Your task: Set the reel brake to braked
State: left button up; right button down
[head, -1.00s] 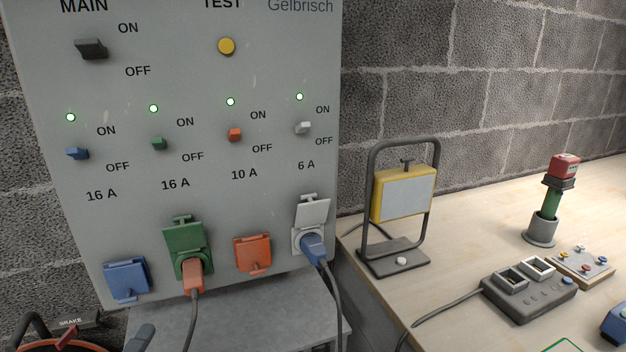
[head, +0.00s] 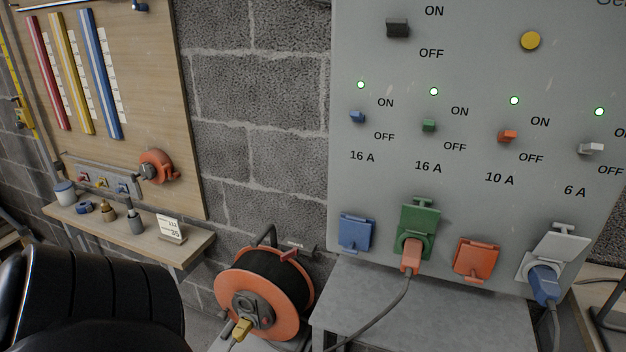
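The cable reel (head: 265,290) stands low in the middle of the head view, left of the grey panel. It has orange flanges and dark cable, with a yellow plug (head: 242,328) in its hub. A red lever (head: 290,254) sits at its top beside a small dark label plate (head: 301,246). The lettering there is too small to read, so I cannot tell the brake's setting. My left arm (head: 85,305) fills the lower left corner as a black shape, apart from the reel in the picture. Neither gripper shows.
The panel (head: 465,190) has switches, lit green lamps and sockets; an orange plug (head: 411,254) and a blue plug (head: 545,284) are inserted. A grey stand (head: 440,305) is below. A wall shelf (head: 125,238) with small items and a tool board (head: 150,100) are at left.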

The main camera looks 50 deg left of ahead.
aim_at(288, 254)
jog(key=u, duration=2.4)
jog(key=k, duration=1)
jog(key=u, duration=0.3)
